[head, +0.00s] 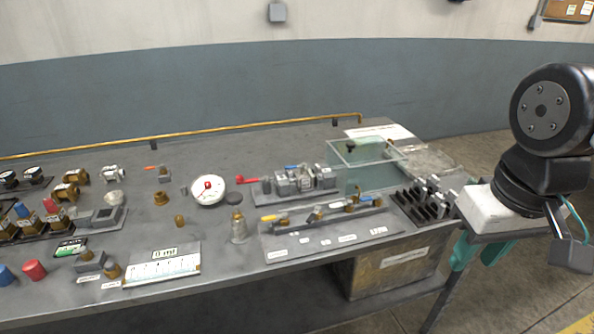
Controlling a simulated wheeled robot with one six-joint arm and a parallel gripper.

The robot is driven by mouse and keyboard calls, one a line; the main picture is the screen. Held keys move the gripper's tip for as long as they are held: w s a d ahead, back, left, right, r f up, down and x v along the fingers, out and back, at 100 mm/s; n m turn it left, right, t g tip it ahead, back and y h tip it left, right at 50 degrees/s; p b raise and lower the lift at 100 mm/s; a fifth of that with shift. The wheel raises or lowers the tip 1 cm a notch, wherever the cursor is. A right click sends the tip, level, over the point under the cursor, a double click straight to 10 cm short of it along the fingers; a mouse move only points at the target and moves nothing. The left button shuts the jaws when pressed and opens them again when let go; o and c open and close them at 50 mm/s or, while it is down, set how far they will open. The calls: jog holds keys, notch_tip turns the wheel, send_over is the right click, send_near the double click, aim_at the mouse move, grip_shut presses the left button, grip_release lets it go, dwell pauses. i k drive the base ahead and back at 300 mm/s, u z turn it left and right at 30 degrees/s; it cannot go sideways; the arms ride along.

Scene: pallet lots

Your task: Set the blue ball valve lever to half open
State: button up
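A small blue lever (292,167) shows on top of a grey valve assembly (305,180) near the back right of the bench. It looks roughly flat, but its exact angle is too small to tell. A red lever (246,180) sticks out to the left from the same row. Another bluish handle (366,198) shows on the labelled board in front; I cannot tell whether it is a valve lever. My arm stands at the right edge, away from the valves.
The grey bench (225,259) is crowded with fittings. A white round gauge (208,190) and a brass-topped bell-shaped piece (238,228) stand left of the valves. A clear glass tank (362,160) and a black slotted rack (422,204) stand to the right. A brass pipe (230,126) runs along the back.

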aim_at(303, 165)
jog(key=u, duration=0.4)
jog(key=i, duration=0.95)
jog(key=z, duration=0.05)
